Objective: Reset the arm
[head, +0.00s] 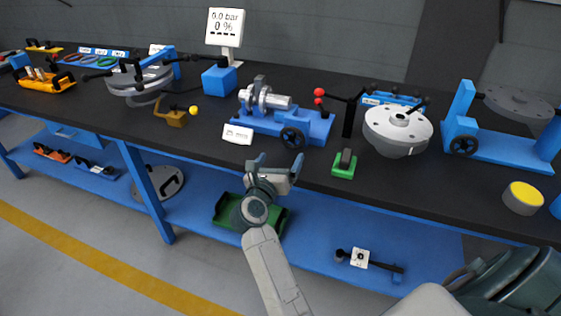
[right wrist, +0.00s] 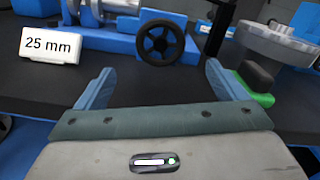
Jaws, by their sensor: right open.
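My right gripper (head: 279,160) is open and empty in the head view, at the front edge of the workbench (head: 210,128). Its two blue fingers also show spread apart in the right wrist view (right wrist: 158,72), with nothing between them. Beyond the fingers stand a blue fixture (head: 313,127) with a dark handwheel (head: 292,138) and a white "25 mm" label (right wrist: 50,46). The gripper looks apart from them. My left gripper is not in view.
A green block with a dark top (head: 344,165) lies right of the gripper near the bench edge. A round grey flanged part (head: 397,132) stands behind it. A green tray (head: 226,208) is on the blue lower shelf (head: 330,232). Bare bench top lies left of the label.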

